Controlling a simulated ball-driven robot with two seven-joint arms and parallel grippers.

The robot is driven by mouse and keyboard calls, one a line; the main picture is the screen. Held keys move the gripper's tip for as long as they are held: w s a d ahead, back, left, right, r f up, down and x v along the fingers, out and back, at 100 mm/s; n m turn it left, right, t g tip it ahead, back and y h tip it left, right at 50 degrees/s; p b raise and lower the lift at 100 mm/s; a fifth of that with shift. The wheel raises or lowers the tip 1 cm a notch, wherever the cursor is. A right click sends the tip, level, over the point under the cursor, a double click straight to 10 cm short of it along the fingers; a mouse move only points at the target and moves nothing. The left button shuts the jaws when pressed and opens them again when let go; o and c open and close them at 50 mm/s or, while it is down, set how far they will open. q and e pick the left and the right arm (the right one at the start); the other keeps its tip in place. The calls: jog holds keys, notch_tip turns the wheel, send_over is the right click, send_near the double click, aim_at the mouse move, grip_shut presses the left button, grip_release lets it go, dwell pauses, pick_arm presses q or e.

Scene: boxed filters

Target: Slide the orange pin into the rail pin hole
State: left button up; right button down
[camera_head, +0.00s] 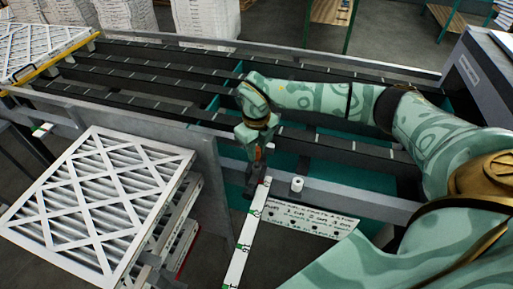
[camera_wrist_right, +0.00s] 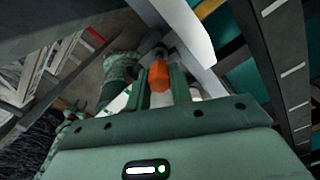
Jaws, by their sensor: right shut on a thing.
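My right gripper (camera_head: 255,170) points down near the top end of the white measuring rail (camera_head: 243,238) in the head view. It is shut on the orange pin (camera_wrist_right: 159,86), which shows between the fingers in the right wrist view. In the head view only a small orange-red patch of the pin (camera_head: 258,153) shows at the gripper. The pin hole is not distinguishable, and I cannot tell whether the pin touches the rail.
A white plate with print and dark holes (camera_head: 312,221) lies right of the rail, with a small white cylinder (camera_head: 297,184) behind it. Stacked pleated filters (camera_head: 95,200) stand at left. The dark-slatted conveyor (camera_head: 150,85) runs behind; a grey panel (camera_head: 213,190) stands left of the gripper.

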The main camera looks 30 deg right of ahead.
jog(key=shift+p, duration=0.5)
dwell(1.0)
jog(key=shift+f+b, duration=0.9)
jog(key=shift+f, duration=0.9)
jog(key=c, duration=1.2)
grip_release()
jog(key=shift+o, duration=0.2)
jog(key=shift+r, duration=0.2)
notch_tip(320, 180, up, 16)
jog(key=p, duration=0.1)
